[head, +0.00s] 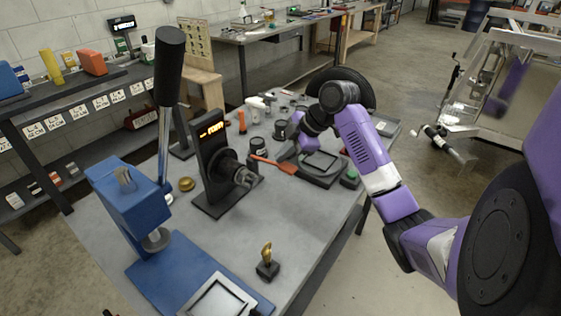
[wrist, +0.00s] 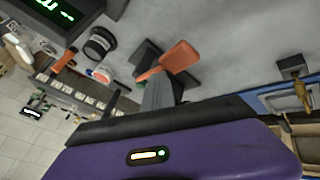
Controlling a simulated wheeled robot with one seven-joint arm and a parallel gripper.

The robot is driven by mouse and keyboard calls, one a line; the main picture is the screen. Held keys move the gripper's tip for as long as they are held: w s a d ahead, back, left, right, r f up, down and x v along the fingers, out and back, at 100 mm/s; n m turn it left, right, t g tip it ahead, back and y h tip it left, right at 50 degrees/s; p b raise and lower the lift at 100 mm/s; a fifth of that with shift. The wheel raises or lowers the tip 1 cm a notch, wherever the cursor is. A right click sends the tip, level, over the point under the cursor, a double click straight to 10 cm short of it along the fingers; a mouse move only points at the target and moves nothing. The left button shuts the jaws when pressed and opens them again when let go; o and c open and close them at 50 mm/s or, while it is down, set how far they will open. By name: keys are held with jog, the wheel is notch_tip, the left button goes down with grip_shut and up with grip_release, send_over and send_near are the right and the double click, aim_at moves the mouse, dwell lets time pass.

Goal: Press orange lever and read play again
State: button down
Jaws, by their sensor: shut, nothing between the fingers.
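The orange lever (head: 273,165) sticks out to the right from a black upright device (head: 210,165) on the grey table. Its flat orange paddle also shows in the wrist view (wrist: 180,56). A display (head: 211,130) on the device glows amber; its small, slanted characters are not clearly legible. My gripper (head: 297,140) is low over the table, behind and right of the lever in the head view. In the wrist view its grey fingers (wrist: 158,85) are shut and empty, overlapping the lever's inner end. I cannot tell whether they touch it.
A blue press (head: 130,195) with a tall black handle stands at left. A small gold piece on a black base (head: 267,265) stands in front.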

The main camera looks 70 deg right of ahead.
jog(key=shift+s+f+b, duration=0.15)
jog(key=shift+f+b, duration=0.3)
jog(key=shift+f, duration=0.15)
jog(key=shift+s+f+b, duration=0.15)
jog(key=shift+f+b, duration=0.25)
jog(key=shift+f, duration=0.15)
dwell(1.3)
jog(key=shift+r, duration=0.1)
jog(key=shift+w+r+p, duration=0.2)
jog(key=shift+r+p, duration=0.55)
jog(key=shift+r, duration=0.3)
jog(key=shift+w+r+p, duration=0.2)
jog(key=shift+r+p, duration=0.5)
jog(key=shift+r, duration=0.3)
jog(key=shift+r, duration=0.1)
jog(key=r+p, duration=0.1)
jog(key=r, duration=0.1)
jog(key=w+r+p, duration=0.1)
jog(key=r+p, duration=0.1)
jog(key=shift+d+r, duration=0.15)
jog(key=shift+r, duration=0.25)
